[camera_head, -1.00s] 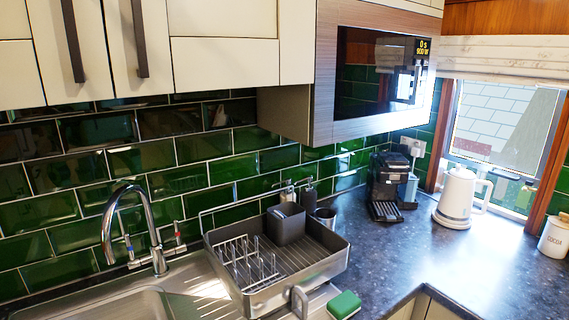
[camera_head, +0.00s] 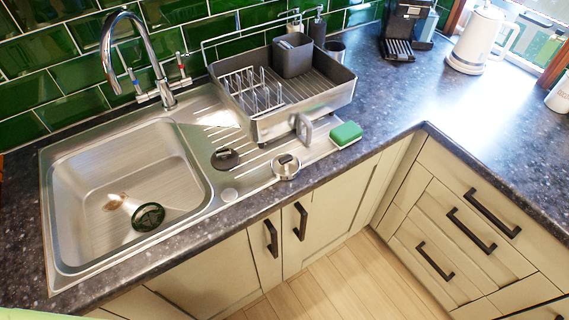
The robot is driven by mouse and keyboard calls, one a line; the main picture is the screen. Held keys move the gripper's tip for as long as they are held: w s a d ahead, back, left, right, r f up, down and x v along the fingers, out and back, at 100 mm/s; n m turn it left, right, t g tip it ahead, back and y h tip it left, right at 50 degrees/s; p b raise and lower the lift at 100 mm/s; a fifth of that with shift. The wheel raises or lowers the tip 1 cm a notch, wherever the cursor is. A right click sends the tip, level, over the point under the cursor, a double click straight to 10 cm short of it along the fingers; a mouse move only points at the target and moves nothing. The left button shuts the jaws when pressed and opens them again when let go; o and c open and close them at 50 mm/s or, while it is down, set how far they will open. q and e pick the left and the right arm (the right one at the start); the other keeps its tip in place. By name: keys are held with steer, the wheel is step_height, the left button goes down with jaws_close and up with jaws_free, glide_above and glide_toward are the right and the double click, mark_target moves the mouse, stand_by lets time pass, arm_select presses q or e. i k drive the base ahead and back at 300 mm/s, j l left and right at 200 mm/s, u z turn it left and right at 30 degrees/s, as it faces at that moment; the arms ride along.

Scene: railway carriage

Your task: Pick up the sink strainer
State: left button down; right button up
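A small round metal piece with a dark knob (camera_head: 286,166), which looks like the sink strainer, lies on the drainboard below the dish rack, near the counter's front edge. A dark round disc with a raised grip (camera_head: 226,158) lies to its left on the drainboard and could be a plug or another strainer; I cannot tell for sure. The steel sink (camera_head: 125,165) has a dark round drain (camera_head: 148,217) in its floor with a brownish patch beside it. Neither of my grippers is in view.
A grey dish rack (camera_head: 318,88) with a utensil cup stands on the drainboard's right part. A green sponge (camera_head: 346,134) lies right of the metal piece. The chrome tap (camera_head: 150,65) rises behind the sink.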

mark_target(283, 166)
steer(key=i+l, duration=0.1)
steer(key=l, duration=0.75)
steer(key=i+l+u, duration=0.1)
steer(key=l, duration=0.75)
